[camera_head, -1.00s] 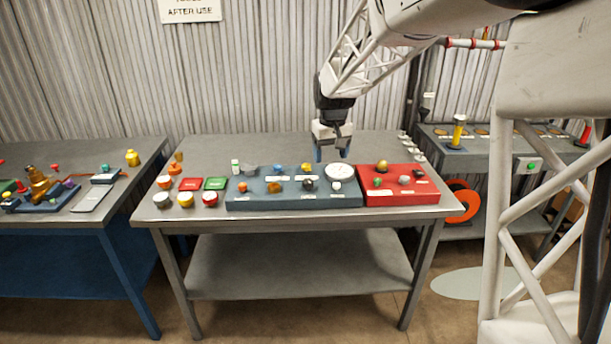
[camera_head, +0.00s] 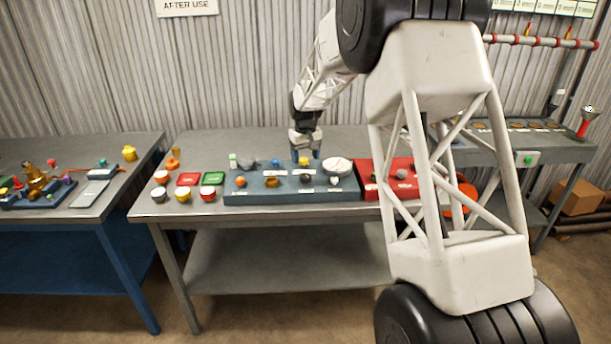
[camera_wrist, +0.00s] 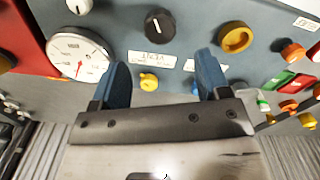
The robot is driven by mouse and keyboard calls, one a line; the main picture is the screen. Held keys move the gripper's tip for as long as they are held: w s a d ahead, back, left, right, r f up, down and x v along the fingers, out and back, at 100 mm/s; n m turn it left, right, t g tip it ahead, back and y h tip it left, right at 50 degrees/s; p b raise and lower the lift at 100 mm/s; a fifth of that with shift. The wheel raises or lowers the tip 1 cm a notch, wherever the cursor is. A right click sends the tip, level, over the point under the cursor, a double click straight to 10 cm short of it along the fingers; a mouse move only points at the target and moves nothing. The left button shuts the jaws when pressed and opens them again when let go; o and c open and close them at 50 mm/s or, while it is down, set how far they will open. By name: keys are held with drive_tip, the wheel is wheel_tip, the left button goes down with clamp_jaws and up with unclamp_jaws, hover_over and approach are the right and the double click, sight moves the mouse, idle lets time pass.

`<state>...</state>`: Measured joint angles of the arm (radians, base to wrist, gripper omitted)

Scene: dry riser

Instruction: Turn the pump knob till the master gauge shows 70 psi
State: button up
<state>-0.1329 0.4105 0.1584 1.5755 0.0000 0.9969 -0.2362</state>
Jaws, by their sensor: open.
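The blue-grey panel (camera_head: 290,196) lies on the middle table. Its round white gauge (camera_head: 338,165) also shows in the wrist view (camera_wrist: 79,55), seen turned around; I cannot read its value. In the wrist view a black knob (camera_wrist: 159,24) lies beyond my fingertips, with a small yellow knob (camera_wrist: 149,82) between the fingers and a larger yellow-orange knob (camera_wrist: 235,38) to the right. The labels are too unclear to tell which knob is the pump knob. My gripper (camera_wrist: 162,62) is open and empty, pointing down over the panel's back edge, left of the gauge in the head view.
A red panel (camera_head: 372,189) adjoins the right side, partly hidden by my arm. A side table (camera_head: 62,203) holds other fittings. The table's front strip is clear.

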sight(306, 175)
drive_tip(key=shift+f, duration=0.1)
idle(0.3)
drive_tip(key=shift+f, duration=3.8)
drive_tip(key=c, duration=0.9)
